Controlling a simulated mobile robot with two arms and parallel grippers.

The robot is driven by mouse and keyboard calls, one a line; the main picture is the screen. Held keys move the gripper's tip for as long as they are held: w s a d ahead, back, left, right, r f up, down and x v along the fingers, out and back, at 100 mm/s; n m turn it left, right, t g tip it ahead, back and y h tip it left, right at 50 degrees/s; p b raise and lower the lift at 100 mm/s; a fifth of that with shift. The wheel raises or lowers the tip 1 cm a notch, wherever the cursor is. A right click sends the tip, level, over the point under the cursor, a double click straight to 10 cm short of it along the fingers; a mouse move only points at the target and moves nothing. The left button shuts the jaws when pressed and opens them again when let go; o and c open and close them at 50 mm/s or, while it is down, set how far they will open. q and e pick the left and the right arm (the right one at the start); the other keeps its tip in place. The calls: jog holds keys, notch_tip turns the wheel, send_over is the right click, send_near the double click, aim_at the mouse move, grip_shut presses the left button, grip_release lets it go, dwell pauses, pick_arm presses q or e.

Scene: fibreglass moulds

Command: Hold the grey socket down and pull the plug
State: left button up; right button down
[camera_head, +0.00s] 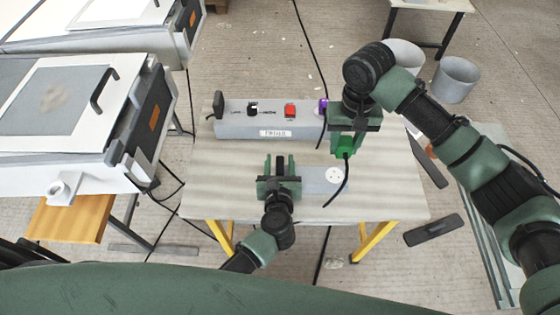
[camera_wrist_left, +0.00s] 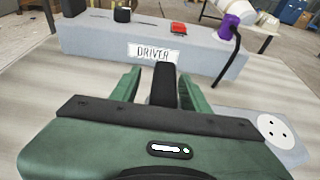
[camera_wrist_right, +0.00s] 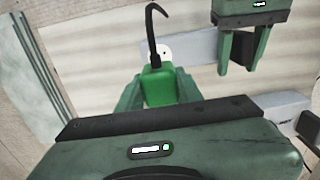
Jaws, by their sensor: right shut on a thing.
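The grey socket block (camera_head: 314,185) lies on the table. Its round white face with dark holes (camera_head: 335,174) is uncovered; it also shows in the left wrist view (camera_wrist_left: 274,130). My right gripper (camera_head: 346,143) is shut on the green plug (camera_head: 345,149), apart from the socket face, with a black cable hanging from it. The plug also shows in the right wrist view (camera_wrist_right: 160,86). My left gripper (camera_head: 280,164) is at the block's left end, fingers apart. A black piece (camera_wrist_left: 163,84) shows between its fingers; I cannot tell whether it touches them.
A grey box labelled DRIVER (camera_head: 240,126) stands along the table's back, with a red button (camera_head: 290,110) and a purple connector (camera_head: 323,106). The pale table (camera_head: 395,195) is clear at right. White moulds (camera_head: 60,110) stand at left and buckets (camera_head: 455,80) behind.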

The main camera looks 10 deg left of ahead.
pick_arm(q)
jog(key=v, duration=1.2)
